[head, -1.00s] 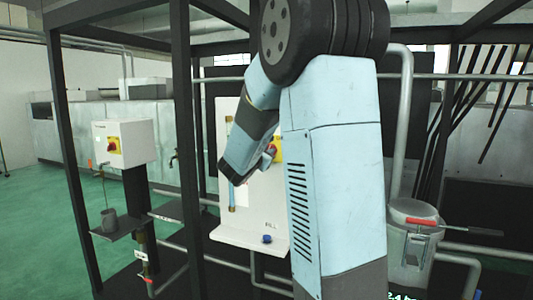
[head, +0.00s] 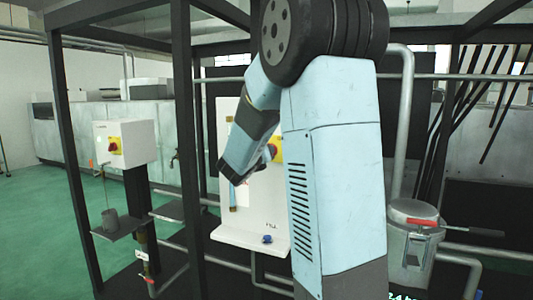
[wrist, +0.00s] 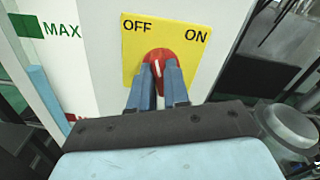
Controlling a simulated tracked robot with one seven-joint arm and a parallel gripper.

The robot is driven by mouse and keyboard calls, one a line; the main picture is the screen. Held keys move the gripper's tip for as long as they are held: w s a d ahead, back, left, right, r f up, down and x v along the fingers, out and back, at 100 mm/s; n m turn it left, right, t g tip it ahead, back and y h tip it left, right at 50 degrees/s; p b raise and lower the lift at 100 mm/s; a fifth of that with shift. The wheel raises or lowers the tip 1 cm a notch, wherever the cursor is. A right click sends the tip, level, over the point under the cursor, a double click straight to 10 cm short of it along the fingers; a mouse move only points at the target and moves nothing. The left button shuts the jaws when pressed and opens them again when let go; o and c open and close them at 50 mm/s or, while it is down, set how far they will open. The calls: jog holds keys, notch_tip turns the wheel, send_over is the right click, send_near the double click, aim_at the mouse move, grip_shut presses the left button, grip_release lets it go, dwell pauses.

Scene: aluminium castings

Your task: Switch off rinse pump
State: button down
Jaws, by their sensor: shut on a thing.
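A red rotary knob (wrist: 159,57) with a white mark sits on a yellow plate (wrist: 136,68) lettered OFF on the left and ON on the right. In the wrist view my gripper (wrist: 158,75) has its two blue fingers shut on the knob, one on each side. The white mark stands near upright, tipped slightly toward the OFF side.
A second white box with a red and yellow switch (head: 114,146) stands at the left. A blue item (head: 266,239) lies on the panel's ledge. Black frame posts (head: 187,120) stand close by. A lidded metal pot (head: 412,245) with a red handle is at the right.

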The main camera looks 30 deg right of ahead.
jog(key=shift+w+a+n, duration=0.1)
jog(key=shift+a+n, duration=0.05)
jog(key=shift+n, duration=0.95)
jog(key=c, duration=1.1)
grip_release()
jog(key=v, duration=1.3)
jog(key=shift+s+a, duration=0.2)
jog(key=shift+a, duration=0.1)
